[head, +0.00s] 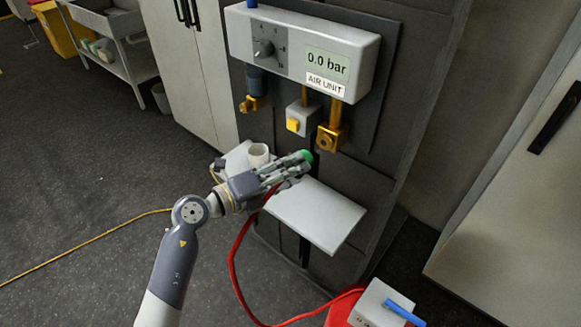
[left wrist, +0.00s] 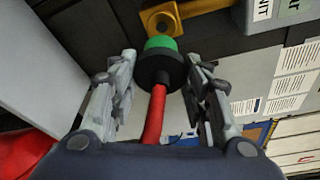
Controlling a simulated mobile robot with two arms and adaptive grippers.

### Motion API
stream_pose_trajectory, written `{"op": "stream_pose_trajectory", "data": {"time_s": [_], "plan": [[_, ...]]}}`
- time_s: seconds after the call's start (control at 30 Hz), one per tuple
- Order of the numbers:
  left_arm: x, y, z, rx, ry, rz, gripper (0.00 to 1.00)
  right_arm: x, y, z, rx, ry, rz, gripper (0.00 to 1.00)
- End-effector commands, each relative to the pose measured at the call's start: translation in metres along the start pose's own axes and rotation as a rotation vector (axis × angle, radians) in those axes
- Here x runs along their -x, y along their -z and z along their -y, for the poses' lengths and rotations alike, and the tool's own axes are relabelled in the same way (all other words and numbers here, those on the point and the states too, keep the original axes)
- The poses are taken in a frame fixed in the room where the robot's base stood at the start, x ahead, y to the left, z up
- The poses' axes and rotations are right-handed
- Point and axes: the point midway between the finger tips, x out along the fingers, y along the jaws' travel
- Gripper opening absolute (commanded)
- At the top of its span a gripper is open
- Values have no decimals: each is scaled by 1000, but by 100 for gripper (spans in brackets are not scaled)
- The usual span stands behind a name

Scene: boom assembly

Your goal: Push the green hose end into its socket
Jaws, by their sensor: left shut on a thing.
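The green hose end (head: 307,156) has a green tip, a black collar and a red hose (head: 233,262) behind it. It also shows in the left wrist view (left wrist: 160,43), between the fingers. My left gripper (head: 298,166) is shut on it and points it up toward the panel. A brass fitting with a round opening (head: 328,138), seemingly the socket, hangs under the air unit, just above and right of the green tip. In the left wrist view the fitting (left wrist: 165,17) lies just beyond the tip. Whether they touch is unclear. My right gripper is not in view.
The air unit (head: 300,50) reads 0.0 bar. A second brass fitting (head: 250,104) and a yellow button (head: 293,125) are left of the socket. A grey box with a blue handle (head: 383,303) stands lower right.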

Motion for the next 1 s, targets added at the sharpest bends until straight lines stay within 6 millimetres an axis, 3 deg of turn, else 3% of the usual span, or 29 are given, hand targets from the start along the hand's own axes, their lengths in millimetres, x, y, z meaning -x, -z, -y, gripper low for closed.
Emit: {"op": "stream_pose_trajectory", "data": {"time_s": [0.43,1.0], "plan": [[-5,-1,0,-1,3,1,23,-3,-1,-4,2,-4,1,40],[-50,-13,0,0,4,1,23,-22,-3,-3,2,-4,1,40]]}}
